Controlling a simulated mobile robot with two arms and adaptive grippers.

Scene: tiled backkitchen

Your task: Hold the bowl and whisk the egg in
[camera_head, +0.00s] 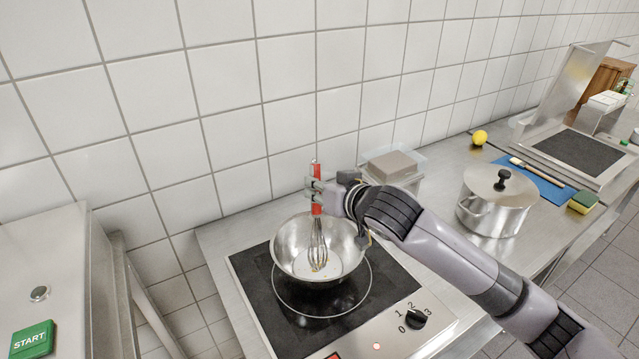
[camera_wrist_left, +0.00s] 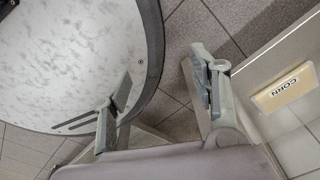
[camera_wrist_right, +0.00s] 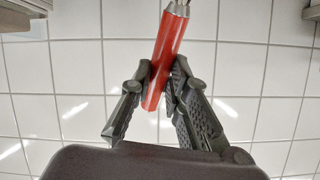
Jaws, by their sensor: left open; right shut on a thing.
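A shiny metal bowl (camera_head: 290,262) stands upright on the black hob in the head view. A whisk (camera_head: 318,240) with a red handle stands upright, its wires down inside the bowl. A small yellowish patch shows at the wire tips; I cannot tell whether it is egg. My right gripper (camera_head: 316,190) is shut on the red handle above the bowl. The right wrist view shows the handle (camera_wrist_right: 167,58) between the fingers (camera_wrist_right: 158,88). My left gripper (camera_wrist_left: 158,88) is open and empty above the tiled floor, away from the bowl, and is outside the head view.
A lidded pot (camera_head: 492,208) stands right of the hob (camera_head: 250,272), and a clear container (camera_head: 392,165) behind it. A yellow ball-shaped thing (camera_head: 480,137), a blue board (camera_head: 535,182) and a sponge (camera_head: 582,202) lie further right. A metal surface with a green START block (camera_head: 32,340) is at left.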

